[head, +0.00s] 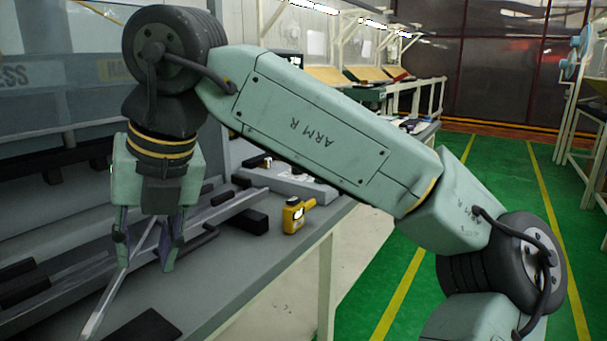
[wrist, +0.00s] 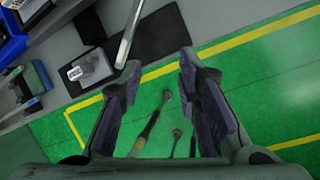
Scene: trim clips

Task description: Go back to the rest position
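My gripper (head: 146,262) points down over the workbench at the left of the head view. Its two fingers are spread apart. In the wrist view my gripper (wrist: 160,62) is open, with no object held between the pads. A long thin silver strip (head: 100,308) runs behind or under the fingers in the head view; its exact distance from them is unclear. A silver strip (wrist: 131,35) also shows in the wrist view, its end close to the left fingertip.
A yellow device (head: 297,215) stands near the edge of the grey workbench (head: 240,284). Dark blocks and rails lie on the bench. In the wrist view a black pad (wrist: 100,65) bears a small pale item.

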